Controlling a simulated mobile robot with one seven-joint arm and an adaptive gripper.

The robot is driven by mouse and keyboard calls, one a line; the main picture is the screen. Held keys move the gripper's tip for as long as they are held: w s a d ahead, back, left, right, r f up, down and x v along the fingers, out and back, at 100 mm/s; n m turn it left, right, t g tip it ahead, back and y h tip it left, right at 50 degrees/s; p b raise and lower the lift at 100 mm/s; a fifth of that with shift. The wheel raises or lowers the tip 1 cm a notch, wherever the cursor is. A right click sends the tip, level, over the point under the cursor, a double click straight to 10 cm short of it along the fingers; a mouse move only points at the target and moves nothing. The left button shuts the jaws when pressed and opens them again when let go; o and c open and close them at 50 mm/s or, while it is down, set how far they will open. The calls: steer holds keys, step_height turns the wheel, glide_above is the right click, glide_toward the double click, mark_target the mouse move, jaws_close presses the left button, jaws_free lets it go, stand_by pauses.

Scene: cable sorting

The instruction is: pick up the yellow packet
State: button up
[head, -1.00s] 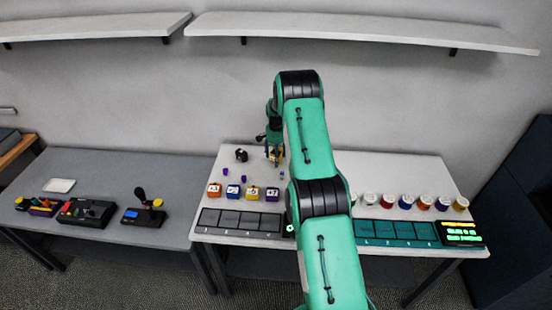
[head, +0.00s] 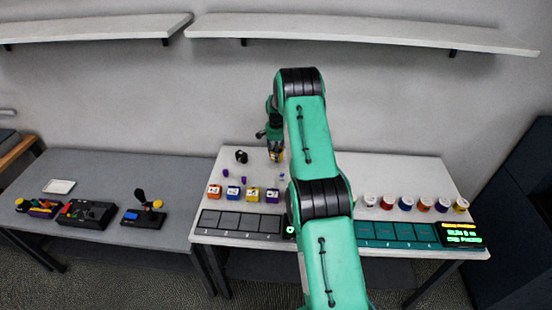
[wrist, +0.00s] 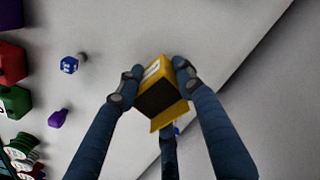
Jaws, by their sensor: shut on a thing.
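The yellow packet (wrist: 178,114), a small box with a dark face and a pale label, sits between the fingers of my gripper (wrist: 153,84) in the wrist view. The fingers are shut on it from both sides. A third finger shows behind it. In the head view my gripper (head: 275,156) is over the back left part of the white table, and only a bit of yellow shows at its tips. From these frames I cannot tell how high the packet is above the table.
A row of coloured cubes (head: 243,192) stands in front of my gripper, behind a grey numbered tray (head: 240,222). Coloured spools (head: 405,203) and a green tray (head: 395,232) are at right. A black item (head: 241,156) lies left of my gripper. Shelves (head: 360,28) hang above.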

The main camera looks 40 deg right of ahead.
step_height(320, 180, up, 8)
steer(key=shift+f, duration=0.2)
stand_by(0.7)
